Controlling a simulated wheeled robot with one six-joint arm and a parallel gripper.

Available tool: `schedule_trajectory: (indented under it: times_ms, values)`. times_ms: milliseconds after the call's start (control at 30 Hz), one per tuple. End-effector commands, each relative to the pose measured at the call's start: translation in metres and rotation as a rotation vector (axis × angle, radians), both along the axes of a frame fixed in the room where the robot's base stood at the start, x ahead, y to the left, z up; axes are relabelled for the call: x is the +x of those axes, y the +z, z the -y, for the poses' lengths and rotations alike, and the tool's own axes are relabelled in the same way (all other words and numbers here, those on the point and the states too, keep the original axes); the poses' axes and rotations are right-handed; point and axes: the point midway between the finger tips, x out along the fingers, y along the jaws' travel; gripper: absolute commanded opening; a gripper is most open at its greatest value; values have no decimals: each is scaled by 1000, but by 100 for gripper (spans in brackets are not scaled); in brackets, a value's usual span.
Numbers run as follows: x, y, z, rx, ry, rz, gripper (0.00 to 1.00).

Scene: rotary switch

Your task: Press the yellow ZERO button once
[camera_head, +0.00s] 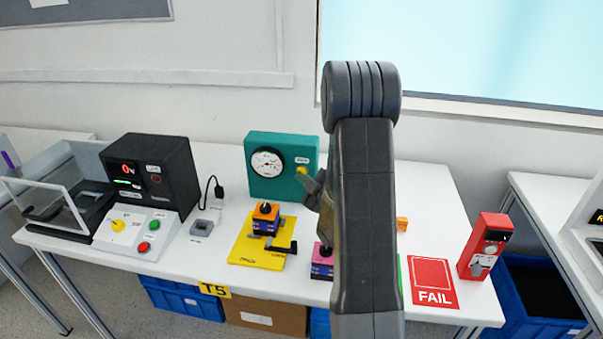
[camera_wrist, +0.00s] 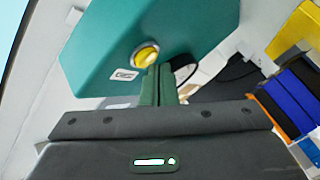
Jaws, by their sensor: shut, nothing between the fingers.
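The yellow ZERO button (camera_head: 301,169) is on the front of the teal box (camera_head: 255,145), right of its white dial (camera_head: 267,163). In the wrist view the button (camera_wrist: 146,52) shows as a yellow dome in a pale ring, with a small white label (camera_wrist: 124,75) beside it. My gripper (camera_head: 303,176) is shut and empty, its tips right at the button in the head view. In the wrist view the closed fingertips (camera_wrist: 159,68) overlap the button's lower edge. I cannot tell whether they touch it.
A yellow plate (camera_head: 245,251) bears an orange-topped switch (camera_head: 265,217). A black display unit (camera_head: 160,175) and a sloped control panel (camera_head: 125,233) stand left. A red FAIL mat (camera_head: 432,283) and a red device (camera_head: 484,245) are at right. My arm hides part of the table.

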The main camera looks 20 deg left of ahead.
Motion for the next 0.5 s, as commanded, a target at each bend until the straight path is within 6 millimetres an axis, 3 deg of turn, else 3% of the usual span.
schedule_trajectory:
  times_ms: [500]
  values:
    - [6,0,-1,-1,0,1,0]
